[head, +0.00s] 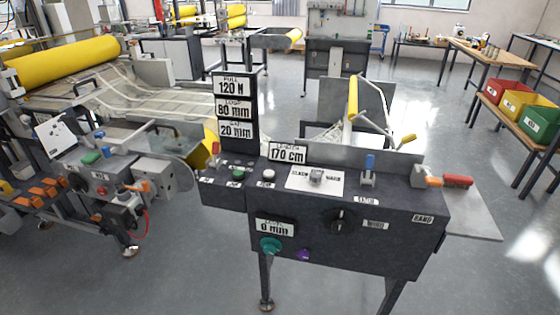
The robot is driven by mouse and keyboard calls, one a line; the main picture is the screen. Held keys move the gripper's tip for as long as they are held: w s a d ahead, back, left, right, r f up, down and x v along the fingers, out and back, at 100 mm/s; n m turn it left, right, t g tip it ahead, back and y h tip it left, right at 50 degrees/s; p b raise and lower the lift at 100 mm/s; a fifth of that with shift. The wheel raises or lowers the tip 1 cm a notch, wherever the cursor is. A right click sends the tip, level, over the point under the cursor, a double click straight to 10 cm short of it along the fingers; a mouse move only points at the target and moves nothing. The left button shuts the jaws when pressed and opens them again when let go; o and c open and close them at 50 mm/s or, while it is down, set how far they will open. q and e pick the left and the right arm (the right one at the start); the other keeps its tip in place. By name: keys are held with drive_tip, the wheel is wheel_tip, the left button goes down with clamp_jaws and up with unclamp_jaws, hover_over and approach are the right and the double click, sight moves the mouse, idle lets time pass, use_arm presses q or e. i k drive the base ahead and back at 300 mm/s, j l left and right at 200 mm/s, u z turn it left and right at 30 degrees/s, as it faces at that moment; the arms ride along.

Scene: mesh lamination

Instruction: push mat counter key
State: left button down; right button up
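The dark control console (330,235) stands in front of me. On its top are a green button (238,174), a white button (268,175) and a red-tipped lever (215,150), each with a small tag too small to read. A display (287,153) behind them reads 170 cm. On the front face a display (275,228) reads 0 mm, with a teal knob (270,245) and a small purple button (303,255) below it. I cannot tell which of these is the mat counter key. Neither of my grippers is in view.
A display tower (235,108) reads 120 N, 80 mm and 20 mm. A grey selector (316,176), blue lever (368,168) and red-handled part (456,181) share the console. A machine with a yellow roll (65,62) stands left; coloured bins (520,100) stand right. Floor is open right.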

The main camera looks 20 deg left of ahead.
sight(268, 173)
drive_tip(key=i+j+z, duration=0.15)
drive_tip(key=i+j, duration=0.15)
drive_tip(key=i, duration=0.2)
drive_tip(key=i+j+z, duration=0.2)
drive_tip(key=i, duration=0.25)
drive_tip(key=j, duration=0.1)
